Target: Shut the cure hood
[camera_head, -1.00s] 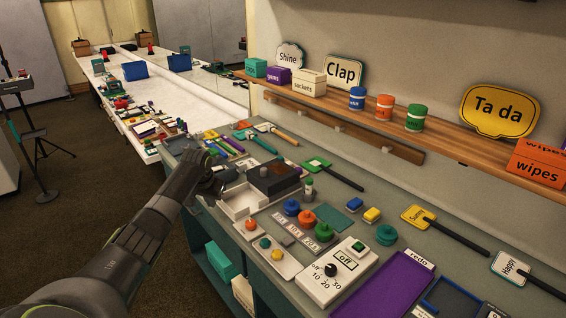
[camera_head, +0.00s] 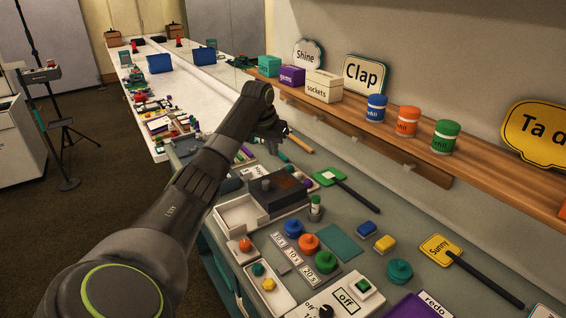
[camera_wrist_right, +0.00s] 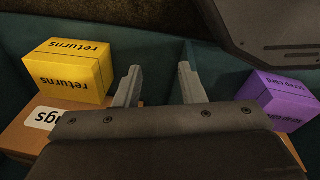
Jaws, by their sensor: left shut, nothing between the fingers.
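The cure hood seems to be the dark box with a brownish top (camera_head: 284,190) on the bench. It sits over the right part of a shallow white tray (camera_head: 236,214), whose left part is uncovered. I cannot tell how its lid or slide is set. My left gripper (camera_head: 276,136) is shut and empty, raised over the bench beyond the hood and apart from it.
Coloured knobs (camera_head: 309,243) and a switch box (camera_head: 345,298) lie nearer. A shelf (camera_head: 400,148) with jars runs along the wall. A yellow box (camera_wrist_right: 68,72) and a purple box (camera_wrist_right: 283,97) flank my right gripper.

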